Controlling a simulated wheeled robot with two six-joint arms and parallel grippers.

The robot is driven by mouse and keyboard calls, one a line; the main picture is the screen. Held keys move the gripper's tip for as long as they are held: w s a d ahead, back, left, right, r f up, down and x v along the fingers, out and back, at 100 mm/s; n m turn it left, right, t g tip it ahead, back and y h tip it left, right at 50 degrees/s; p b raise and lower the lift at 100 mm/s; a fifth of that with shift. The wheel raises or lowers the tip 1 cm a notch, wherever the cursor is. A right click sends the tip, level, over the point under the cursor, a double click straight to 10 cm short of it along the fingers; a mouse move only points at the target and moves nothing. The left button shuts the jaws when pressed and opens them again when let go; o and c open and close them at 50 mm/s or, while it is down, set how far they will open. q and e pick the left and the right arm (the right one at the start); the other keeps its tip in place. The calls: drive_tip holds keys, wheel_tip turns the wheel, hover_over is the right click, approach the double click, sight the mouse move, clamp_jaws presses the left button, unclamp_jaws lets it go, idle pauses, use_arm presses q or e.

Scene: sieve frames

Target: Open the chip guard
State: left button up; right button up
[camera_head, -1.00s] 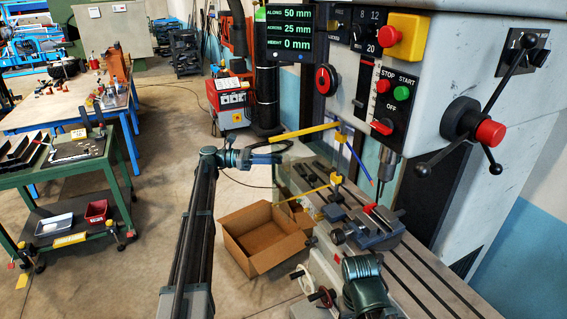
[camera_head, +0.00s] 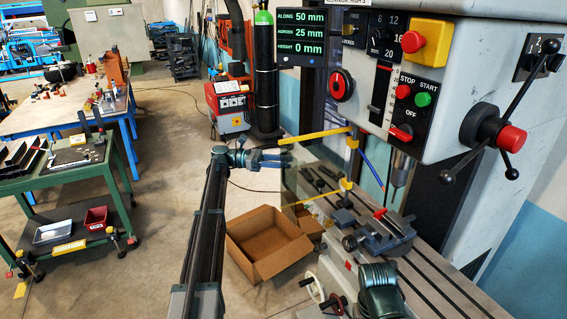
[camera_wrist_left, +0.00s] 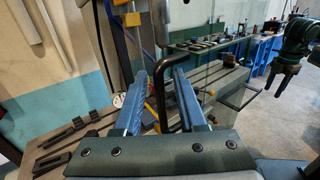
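The chip guard is a clear panel with a yellow top bar (camera_head: 313,136) and a lower yellow strip, standing in front of the drill spindle. My left gripper (camera_head: 288,158) is at the panel's near left edge. In the left wrist view, its two blue fingers (camera_wrist_left: 158,95) are apart. A black bent handle (camera_wrist_left: 150,84) shows between them; I cannot tell whether either finger touches it. My right arm's teal end (camera_head: 380,290) is low beside the machine table. The right gripper (camera_wrist_left: 282,84) shows at the right of the wrist view, its finger gap unclear.
A vise (camera_head: 384,236) sits on the slotted machine table (camera_head: 440,275). An open cardboard box (camera_head: 268,243) is on the floor below my left gripper. A green cart (camera_head: 75,160) and a workbench (camera_head: 60,112) stand at left. Floor between is mostly clear.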

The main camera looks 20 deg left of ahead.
use_arm(q)
drive_tip(key=s+a, duration=0.2)
drive_tip(key=a, duration=1.1)
drive_tip(key=shift+s+a, duration=0.2)
drive_tip(key=shift+a, duration=0.1)
